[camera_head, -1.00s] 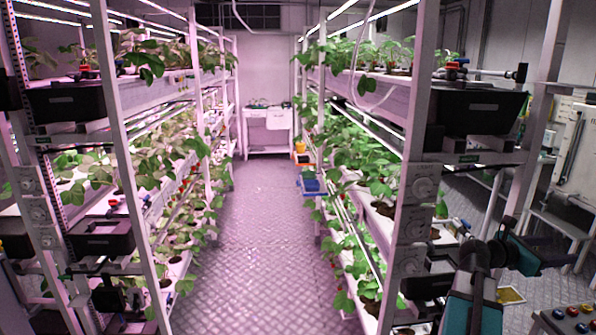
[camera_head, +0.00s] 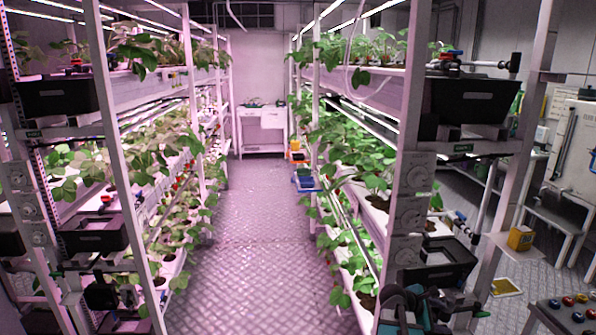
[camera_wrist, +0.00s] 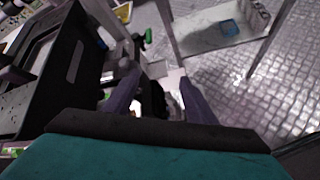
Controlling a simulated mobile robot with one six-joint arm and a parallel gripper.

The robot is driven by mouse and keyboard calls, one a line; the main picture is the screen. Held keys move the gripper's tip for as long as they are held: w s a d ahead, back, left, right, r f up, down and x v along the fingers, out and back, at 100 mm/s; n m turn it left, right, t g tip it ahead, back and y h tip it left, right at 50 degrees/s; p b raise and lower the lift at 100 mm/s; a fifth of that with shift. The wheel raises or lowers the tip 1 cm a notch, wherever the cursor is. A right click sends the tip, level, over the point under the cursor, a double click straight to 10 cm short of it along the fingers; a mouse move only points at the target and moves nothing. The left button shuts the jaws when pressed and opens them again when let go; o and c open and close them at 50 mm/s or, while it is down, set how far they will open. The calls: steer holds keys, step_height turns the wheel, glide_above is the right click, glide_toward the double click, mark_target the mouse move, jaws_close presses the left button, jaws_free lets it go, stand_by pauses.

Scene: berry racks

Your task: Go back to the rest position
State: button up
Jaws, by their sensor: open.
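My gripper (camera_wrist: 160,98) shows in the wrist view as two dark purple fingers standing apart, open, with no object visibly held between them. The teal wrist housing fills the bottom of that view. In the head view my arm (camera_head: 420,308) is low at the bottom right, in front of the right rack's end post (camera_head: 418,120). The gripper's fingertips cannot be made out there. A black tray (camera_wrist: 55,75) lies to the left of the fingers in the wrist view.
Plant racks line both sides of a clear metal-floored aisle (camera_head: 245,250). A black bin (camera_head: 470,98) juts from the right rack. A yellow box (camera_head: 520,238) sits on a small ledge at right. A control panel (camera_head: 570,312) with coloured buttons is at bottom right.

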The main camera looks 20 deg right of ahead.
steer(key=s+a+f+m+g+y+b, duration=0.1)
steer(key=a+f+m+y+b, duration=0.15)
steer(key=a+f, duration=1.15)
steer(key=s+a+f+m+y+b, duration=0.15)
steer(key=a+f+y, duration=0.25)
steer(key=a+f, duration=0.95)
steer(key=s+a+f+m+g+y, duration=0.1)
steer(key=s+a+f+m, duration=0.1)
steer(key=s+a+f, duration=0.3)
steer(key=s+a+f+m+g+y+b, duration=0.1)
steer(key=s+a+f, duration=0.4)
steer(key=a, duration=0.5)
steer(key=s+a+f+m+g+y+b, duration=0.1)
steer(key=s+a+f+m+g+y, duration=0.1)
steer(key=s+a, duration=0.5)
step_height(320, 180, down, 3)
steer(key=shift+a+r+m, duration=0.1)
steer(key=shift+a+m, duration=0.3)
steer(key=shift+m, duration=0.3)
